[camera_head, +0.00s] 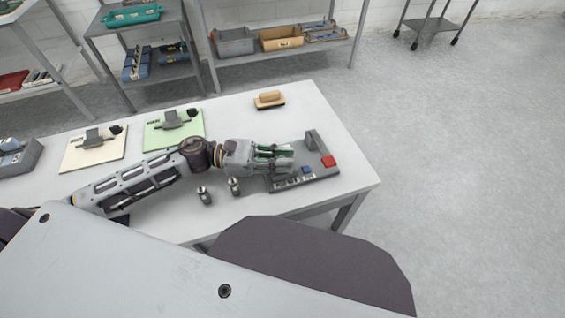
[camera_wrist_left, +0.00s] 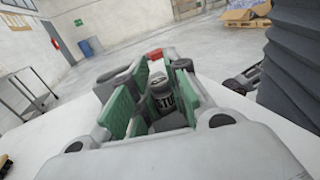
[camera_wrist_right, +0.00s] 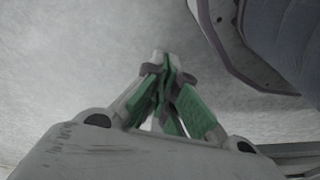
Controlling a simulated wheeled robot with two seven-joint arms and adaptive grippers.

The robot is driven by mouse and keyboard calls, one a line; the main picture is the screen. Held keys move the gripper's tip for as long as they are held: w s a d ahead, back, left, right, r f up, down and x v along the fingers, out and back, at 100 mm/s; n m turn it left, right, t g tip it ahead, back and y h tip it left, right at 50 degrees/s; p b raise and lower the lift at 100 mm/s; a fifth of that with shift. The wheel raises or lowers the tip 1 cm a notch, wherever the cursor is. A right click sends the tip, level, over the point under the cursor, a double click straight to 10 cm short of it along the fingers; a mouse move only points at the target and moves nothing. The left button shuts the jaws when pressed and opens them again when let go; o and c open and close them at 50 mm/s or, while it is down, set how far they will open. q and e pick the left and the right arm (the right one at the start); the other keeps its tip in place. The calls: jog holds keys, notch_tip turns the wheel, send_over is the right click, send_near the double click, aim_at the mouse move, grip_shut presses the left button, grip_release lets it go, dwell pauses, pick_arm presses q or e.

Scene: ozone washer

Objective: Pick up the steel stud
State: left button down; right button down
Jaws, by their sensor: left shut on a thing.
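The steel stud (camera_wrist_left: 161,88) shows in the left wrist view as a grey cylinder with a dark-lettered label reading roughly "STU". It sits between the green pads of my left gripper (camera_wrist_left: 153,75), which is shut on it. In the head view my left gripper (camera_head: 284,159) is over the left part of a grey tray (camera_head: 325,172); the stud is hard to make out there. My right gripper (camera_wrist_right: 166,65) shows only in its own wrist view, its green-padded fingers drawn together with nothing seen between them, above grey floor.
Two small metal cylinders, one (camera_head: 204,195) and another (camera_head: 234,187), stand near the table's front edge. The tray holds a red block (camera_head: 329,161) and a blue block (camera_head: 306,169). A wooden-handled brush (camera_head: 269,99) and a green board (camera_head: 160,137) lie behind. The table's right back is clear.

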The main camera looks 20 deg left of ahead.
pick_arm(q)
jog(key=shift+r, duration=0.15)
